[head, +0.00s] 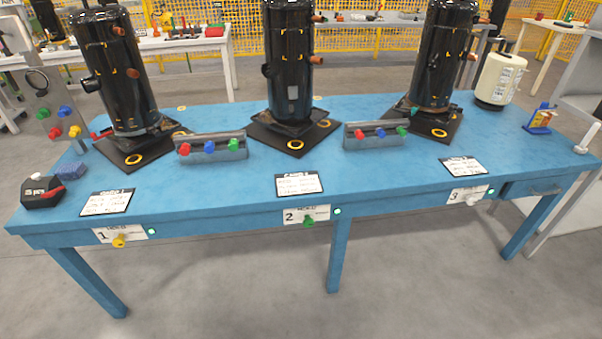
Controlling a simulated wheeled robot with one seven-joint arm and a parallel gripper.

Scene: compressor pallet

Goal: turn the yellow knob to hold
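The yellow knob (119,242) sticks out from the front edge of the blue table, at the left, under the number 1. A white label (118,233) is around it; its small print and the knob's exact pointing direction are too small to tell. A small pale green light (153,231) is right of this label. My gripper is not in view, and nothing touches the knob.
A green knob (308,222) at number 2 and a white knob (472,200) at number 3 share the same front edge. Black compressors (115,70) stand on the blue table (230,190). A black box (42,192) sits at the left corner. Floor in front looks clear.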

